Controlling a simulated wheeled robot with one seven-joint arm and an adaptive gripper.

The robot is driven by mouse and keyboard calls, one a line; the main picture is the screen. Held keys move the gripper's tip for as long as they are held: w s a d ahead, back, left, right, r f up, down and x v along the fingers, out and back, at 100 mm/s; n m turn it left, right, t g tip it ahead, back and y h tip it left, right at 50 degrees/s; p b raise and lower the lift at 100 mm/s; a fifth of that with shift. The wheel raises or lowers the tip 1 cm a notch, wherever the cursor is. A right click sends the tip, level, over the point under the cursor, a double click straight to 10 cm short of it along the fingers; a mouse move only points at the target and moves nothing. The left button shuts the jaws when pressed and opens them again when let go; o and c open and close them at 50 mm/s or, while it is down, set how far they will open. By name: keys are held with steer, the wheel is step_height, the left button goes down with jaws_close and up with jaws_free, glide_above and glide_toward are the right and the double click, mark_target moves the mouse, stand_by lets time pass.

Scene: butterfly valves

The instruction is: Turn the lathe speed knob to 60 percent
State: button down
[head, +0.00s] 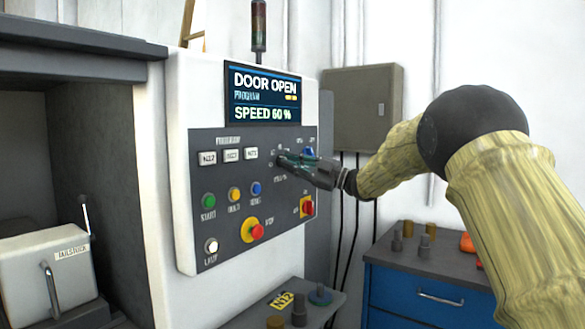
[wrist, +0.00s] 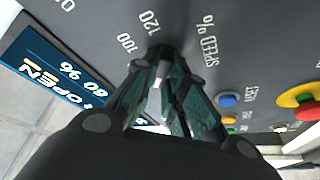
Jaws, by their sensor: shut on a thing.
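The lathe's control panel (head: 225,190) is upright and faces me in the head view. Its display (head: 262,97) reads DOOR OPEN and SPEED 60 %. My gripper (head: 282,158) reaches in from the right, its fingertips at the speed knob in the panel's upper right. In the wrist view the dark knob (wrist: 162,52) sits between the fingertips of my gripper (wrist: 167,74), which is shut on it. Scale numbers 100 and 120 and the label SPEED % show around it. The fingers hide most of the knob and its pointer in the head view.
A blue selector (head: 308,152) is just right of my fingers. A red and yellow switch (head: 307,206) and a red stop button (head: 257,231) are below. The lathe's open bay with the tailstock (head: 55,270) is at left. A blue cabinet (head: 425,295) stands at lower right.

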stand_by(0.5)
steer(key=c, duration=1.5)
jaws_free()
steer(key=shift+a, duration=0.1)
steer(key=shift+o, duration=0.2)
steer(key=v, duration=1.2)
